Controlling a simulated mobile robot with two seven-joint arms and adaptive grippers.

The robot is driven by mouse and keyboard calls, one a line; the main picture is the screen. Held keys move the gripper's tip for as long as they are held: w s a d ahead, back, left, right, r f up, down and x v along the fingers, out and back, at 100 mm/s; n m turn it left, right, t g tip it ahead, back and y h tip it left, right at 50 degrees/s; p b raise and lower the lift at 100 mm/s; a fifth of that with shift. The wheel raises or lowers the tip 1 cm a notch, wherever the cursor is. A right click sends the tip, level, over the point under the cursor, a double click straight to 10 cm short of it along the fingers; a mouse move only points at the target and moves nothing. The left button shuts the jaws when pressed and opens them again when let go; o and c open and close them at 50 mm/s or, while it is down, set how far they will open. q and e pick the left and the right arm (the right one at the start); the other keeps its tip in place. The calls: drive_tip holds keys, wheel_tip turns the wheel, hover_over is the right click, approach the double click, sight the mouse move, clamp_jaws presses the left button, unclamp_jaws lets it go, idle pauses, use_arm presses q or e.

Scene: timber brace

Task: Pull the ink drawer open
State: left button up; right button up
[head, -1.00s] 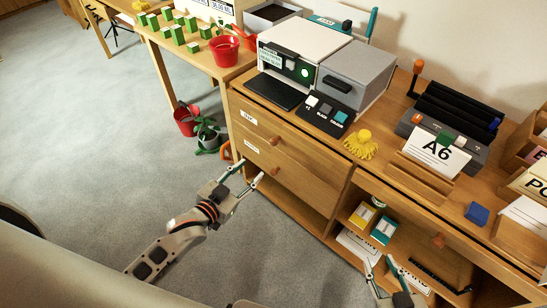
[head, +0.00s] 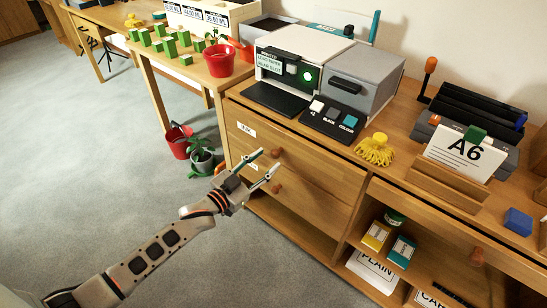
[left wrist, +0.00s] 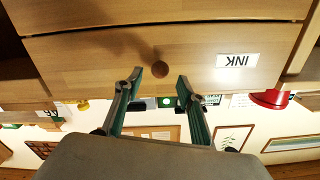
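The ink drawer (head: 309,167) is the upper drawer of the wooden cabinet; its front looks flush with the cabinet. Its round brown knob (head: 277,153) also shows in the left wrist view (left wrist: 160,69), with the upside-down INK label (left wrist: 237,61) to its right. My left gripper (head: 267,163) is open and empty, just in front of the drawer. In the left wrist view its two fingertips (left wrist: 158,79) lie on either side of the knob's line, apart from it. Whether the fingertips reach to the knob's depth is hard to tell. My right gripper is out of view.
A lower drawer with its own knob (head: 277,189) sits just below, above an open shelf. A printer (head: 304,62) stands on top. The floor in front is clear.

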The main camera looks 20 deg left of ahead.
sight(273, 155)
use_arm(q)
drive_tip(key=shift+f+x, duration=0.25)
drive_tip(key=shift+x, duration=0.85)
drive_tip(key=shift+b+x, duration=0.35)
drive_tip(key=shift+x, duration=0.4)
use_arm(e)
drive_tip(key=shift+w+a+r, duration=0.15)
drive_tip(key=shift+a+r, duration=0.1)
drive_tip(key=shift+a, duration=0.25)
use_arm(q)
drive_tip(key=shift+r, duration=0.2)
clamp_jaws()
drive_tip(key=shift+s, duration=0.15)
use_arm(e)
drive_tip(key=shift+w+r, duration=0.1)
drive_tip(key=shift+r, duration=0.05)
